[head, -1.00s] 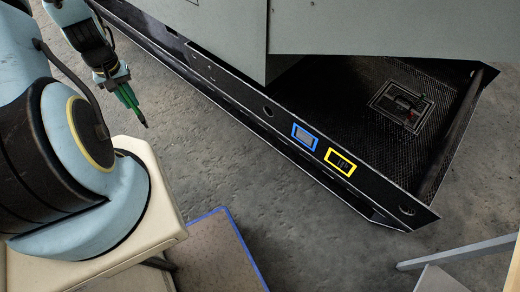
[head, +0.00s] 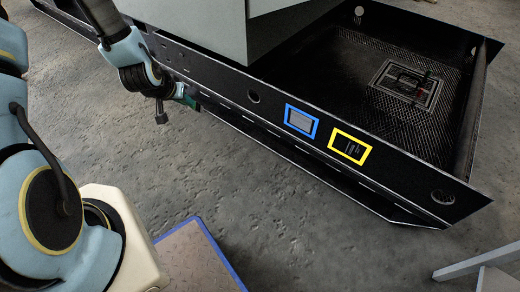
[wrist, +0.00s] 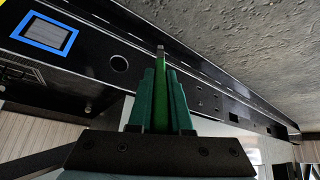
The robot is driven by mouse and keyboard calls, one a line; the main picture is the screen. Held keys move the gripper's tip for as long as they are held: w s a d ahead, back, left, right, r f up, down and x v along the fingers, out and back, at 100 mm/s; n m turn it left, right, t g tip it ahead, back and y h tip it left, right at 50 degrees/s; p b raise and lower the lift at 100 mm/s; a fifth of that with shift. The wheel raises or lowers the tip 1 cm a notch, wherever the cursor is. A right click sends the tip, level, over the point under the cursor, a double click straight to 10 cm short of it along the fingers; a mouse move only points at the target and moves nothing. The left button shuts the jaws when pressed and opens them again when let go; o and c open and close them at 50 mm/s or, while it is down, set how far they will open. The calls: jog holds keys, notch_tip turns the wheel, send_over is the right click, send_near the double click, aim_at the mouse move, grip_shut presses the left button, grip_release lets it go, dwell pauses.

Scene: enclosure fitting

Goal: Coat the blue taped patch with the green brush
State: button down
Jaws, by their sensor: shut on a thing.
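The blue taped patch (head: 301,121) is a grey rectangle framed in blue tape on the black side rail of the enclosure base. In the wrist view the patch (wrist: 49,36) shows at the upper left, apart from the brush. My gripper (head: 188,97) is left of the patch in the head view, close to the rail and mostly hidden by my wrist. In the wrist view my gripper (wrist: 160,118) is shut on the green brush (wrist: 160,90), whose dark tip points up the picture, away from the patch.
A yellow taped patch (head: 350,146) sits just right of the blue one on the same rail (head: 235,97). A grey cabinet (head: 225,30) stands above the rail. A grey stand (head: 490,262) is at the lower right.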

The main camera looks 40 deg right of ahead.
jog(key=s+d+f+m+h+b, duration=0.1)
jog(key=s+d+f+h+b, duration=0.1)
jog(key=s+d+f+b, duration=0.2)
jog(key=s+d+f+m+g+h+b, duration=0.1)
jog(key=s+d+f+b, duration=0.3)
jog(key=d+b, duration=0.5)
jog(key=s+d+f+m+h+b, duration=0.2)
jog(key=d+f+b, duration=0.4)
jog(key=d, duration=0.4)
jog(key=shift+s+d+f+m+g+h+b, duration=0.25)
jog(key=shift+s+f+m, duration=0.3)
jog(key=shift+s, duration=0.75)
jog(key=shift+w+d, duration=0.15)
jog(key=shift+d, duration=0.35)
